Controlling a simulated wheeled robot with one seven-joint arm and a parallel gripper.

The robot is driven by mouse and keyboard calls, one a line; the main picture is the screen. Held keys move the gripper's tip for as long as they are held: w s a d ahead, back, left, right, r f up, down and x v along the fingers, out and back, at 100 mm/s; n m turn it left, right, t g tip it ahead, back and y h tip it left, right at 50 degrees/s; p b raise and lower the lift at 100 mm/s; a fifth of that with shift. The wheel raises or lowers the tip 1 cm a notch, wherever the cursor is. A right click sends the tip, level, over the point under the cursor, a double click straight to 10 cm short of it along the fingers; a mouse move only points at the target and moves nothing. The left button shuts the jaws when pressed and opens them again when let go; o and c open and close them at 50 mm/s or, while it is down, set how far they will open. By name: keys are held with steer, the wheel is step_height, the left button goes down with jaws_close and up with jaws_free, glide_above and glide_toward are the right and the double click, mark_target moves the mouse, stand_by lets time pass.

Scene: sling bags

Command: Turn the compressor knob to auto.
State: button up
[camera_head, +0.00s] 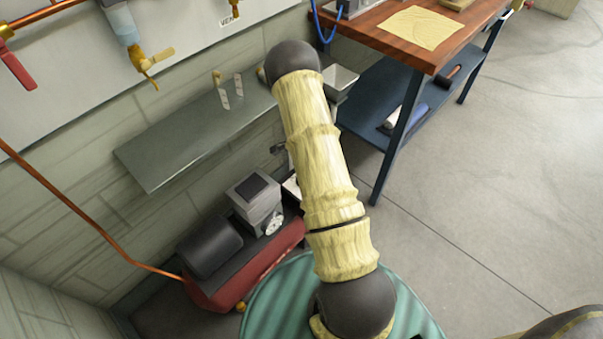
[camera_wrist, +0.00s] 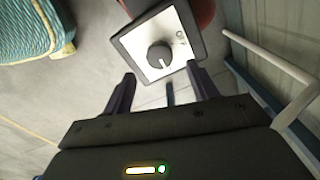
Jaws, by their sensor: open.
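The compressor knob (camera_wrist: 159,55) is a dark round dial with a light pointer line, on a white panel (camera_wrist: 140,44) with a dark frame. In the head view the red compressor (camera_head: 215,296) stands on the floor by the wall, with a grey motor block on top. My arm hides its panel and my gripper there.
A grey shelf (camera_head: 190,135) is on the wall above the compressor. A wooden-topped workbench (camera_head: 385,45) with blue legs stands at the upper right. A copper pipe (camera_head: 85,215) runs down to the compressor.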

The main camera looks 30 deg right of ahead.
step_height(320, 180, up, 12)
steer(key=p, duration=0.1)
steer(key=shift+f, duration=0.15)
stand_by(0.4)
steer(key=s+a+r+n+t, duration=0.3)
steer(key=s+a+r+n, duration=1.2)
steer(key=s+r+n, duration=0.3)
step_height(320, 180, up, 19)
steer(key=p, duration=2)
steer(key=shift+s+a+m, duration=0.2)
steer(key=shift+s+m, duration=0.2)
steer(key=shift+s, duration=0.05)
